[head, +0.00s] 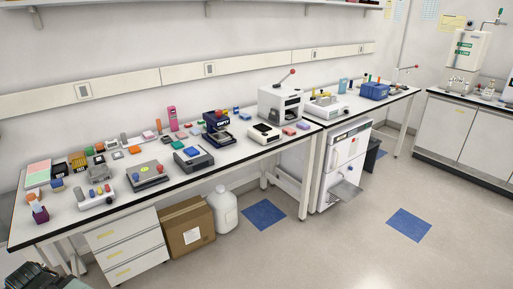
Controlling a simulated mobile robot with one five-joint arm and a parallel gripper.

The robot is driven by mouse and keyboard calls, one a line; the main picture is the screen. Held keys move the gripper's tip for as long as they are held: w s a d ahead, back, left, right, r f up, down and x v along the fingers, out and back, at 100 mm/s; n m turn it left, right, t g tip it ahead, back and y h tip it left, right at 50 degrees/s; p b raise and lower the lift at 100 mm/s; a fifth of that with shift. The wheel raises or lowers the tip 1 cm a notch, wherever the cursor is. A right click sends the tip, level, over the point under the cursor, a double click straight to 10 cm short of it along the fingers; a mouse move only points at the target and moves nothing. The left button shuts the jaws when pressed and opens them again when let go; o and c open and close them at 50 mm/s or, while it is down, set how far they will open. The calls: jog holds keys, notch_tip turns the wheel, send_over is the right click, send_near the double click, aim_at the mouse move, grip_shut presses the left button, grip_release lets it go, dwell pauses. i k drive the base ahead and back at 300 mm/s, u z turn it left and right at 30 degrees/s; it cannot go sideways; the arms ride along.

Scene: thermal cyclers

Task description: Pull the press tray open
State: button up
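A white boxy press (272,105) stands on the long bench, right of the middle. A thin lever with a red knob (292,72) rises from its top. Its front has a dark opening, and I cannot make out at this size how far its tray is in or out. My gripper cannot be made out in the head view. A dark part, perhaps of my own body, shows at the lower left corner.
Many small lab items crowd the bench (225,157), including a dark blue device (217,128) and a white block (264,133). Below are a cardboard box (186,227), a white jug (223,210) and a white cabinet (342,150) with a shelf sticking out. Floor in front is open.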

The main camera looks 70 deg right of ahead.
aim_at(226, 136)
jog(key=k, duration=0.1)
jog(key=z, duration=0.95)
jog(key=i, duration=0.25)
jog(key=z, duration=0.05)
